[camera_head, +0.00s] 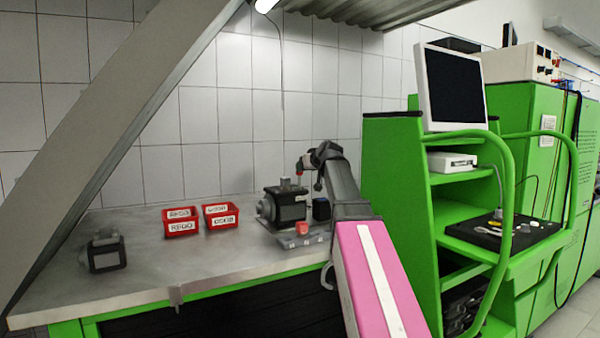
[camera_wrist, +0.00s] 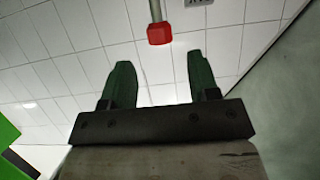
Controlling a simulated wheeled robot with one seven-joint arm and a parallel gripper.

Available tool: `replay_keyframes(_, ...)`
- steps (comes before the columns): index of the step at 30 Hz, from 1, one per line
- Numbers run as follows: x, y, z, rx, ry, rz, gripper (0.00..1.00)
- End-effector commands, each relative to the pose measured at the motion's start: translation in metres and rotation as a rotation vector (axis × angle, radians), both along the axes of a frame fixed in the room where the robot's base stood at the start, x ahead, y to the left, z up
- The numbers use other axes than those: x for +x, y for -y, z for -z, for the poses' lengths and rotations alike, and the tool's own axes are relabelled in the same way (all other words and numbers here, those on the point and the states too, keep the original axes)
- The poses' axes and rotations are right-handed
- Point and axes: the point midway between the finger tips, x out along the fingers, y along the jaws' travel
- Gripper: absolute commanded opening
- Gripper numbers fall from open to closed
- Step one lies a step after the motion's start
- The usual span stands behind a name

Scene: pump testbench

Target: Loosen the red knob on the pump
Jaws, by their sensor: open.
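The pump (camera_head: 286,206) is a dark block with a grey front, standing on the metal bench.
Two red labelled bins (camera_head: 181,222) (camera_head: 221,216) stand left of the pump. Another dark unit (camera_head: 104,251) is at the bench's left. A red piece (camera_head: 302,229) is on the plate before the pump. A green cabinet with a monitor (camera_head: 453,88) stands close on the right.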

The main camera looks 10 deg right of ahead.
Motion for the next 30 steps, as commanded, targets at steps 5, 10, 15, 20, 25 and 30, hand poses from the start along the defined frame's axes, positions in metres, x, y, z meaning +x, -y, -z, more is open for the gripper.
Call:
replay_keyframes(5, 0.03, -0.01, 0.012, 0.0, -0.001, -0.002, 0.55)
replay_keyframes(10, 0.047, -0.016, 0.02, 0.0, -0.002, -0.002, 0.55)
replay_keyframes(15, 0.053, -0.018, 0.023, 0.0, 0.0, -0.001, 0.55)
replay_keyframes(20, 0.054, -0.018, 0.024, 0.001, 0.0, -0.002, 0.55)
replay_keyframes(25, 0.053, -0.018, 0.024, 0.0, -0.001, -0.002, 0.39)
replay_keyframes(30, 0.053, -0.018, 0.024, 0.0, -0.001, -0.002, 0.08)
